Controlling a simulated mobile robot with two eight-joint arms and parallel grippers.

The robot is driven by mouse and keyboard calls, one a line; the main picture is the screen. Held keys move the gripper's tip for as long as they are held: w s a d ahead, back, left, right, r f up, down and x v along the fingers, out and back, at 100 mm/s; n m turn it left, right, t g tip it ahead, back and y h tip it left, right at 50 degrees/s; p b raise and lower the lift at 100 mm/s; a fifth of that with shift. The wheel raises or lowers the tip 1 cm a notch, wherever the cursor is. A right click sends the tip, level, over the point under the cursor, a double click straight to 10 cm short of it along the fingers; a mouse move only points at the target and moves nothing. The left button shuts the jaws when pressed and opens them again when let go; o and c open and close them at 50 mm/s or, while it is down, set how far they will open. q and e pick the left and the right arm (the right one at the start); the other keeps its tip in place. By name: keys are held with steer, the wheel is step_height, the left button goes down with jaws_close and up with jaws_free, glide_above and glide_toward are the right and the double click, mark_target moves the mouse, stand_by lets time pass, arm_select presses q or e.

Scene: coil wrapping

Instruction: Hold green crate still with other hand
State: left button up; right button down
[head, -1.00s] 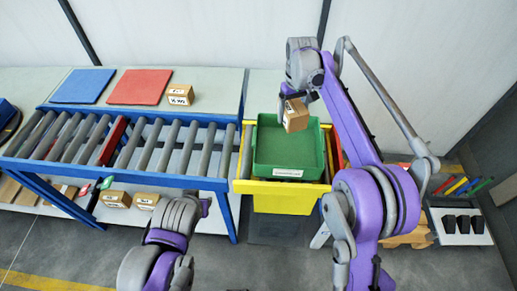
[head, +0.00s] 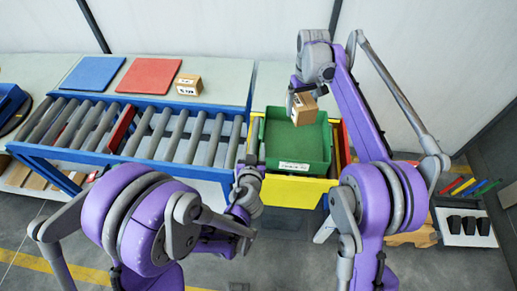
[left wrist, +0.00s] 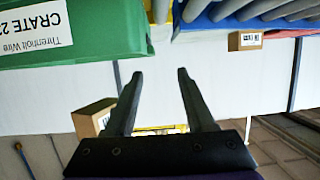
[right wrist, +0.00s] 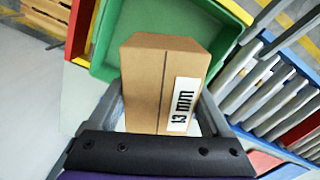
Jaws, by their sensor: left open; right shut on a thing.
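The green crate (head: 297,146) sits in the yellow frame (head: 285,192) at the right end of the roller conveyor. My left gripper (head: 252,160) is beside the crate's left side; its fingers are hard to make out in the head view. In the left wrist view my left gripper (left wrist: 160,72) is open and empty, with part of the green crate (left wrist: 75,35) at the upper left. My right gripper (right wrist: 160,115) is shut on a cardboard box (right wrist: 160,85) labelled 13 mm. In the head view this box (head: 303,109) is over the crate's far part.
The roller conveyor (head: 150,130) runs to the left of the crate. A blue mat (head: 92,73), a red mat (head: 150,77) and a small cardboard box (head: 188,84) lie on the table behind it. A rack with black bins (head: 466,225) stands at the right.

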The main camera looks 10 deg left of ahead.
mark_target(262, 130)
arm_select(q)
steer(key=x, duration=0.4)
steer(key=d+x, duration=0.1)
steer(key=x, duration=0.7)
steer(key=shift+w+d+f, duration=0.1)
steer(key=shift+w+d, duration=0.1)
steer(key=shift+d, duration=0.05)
jaws_close()
stand_by(2.1)
arm_select(e)
step_height(262, 130, down, 6)
steer(key=shift+r, duration=0.1)
stand_by(0.3)
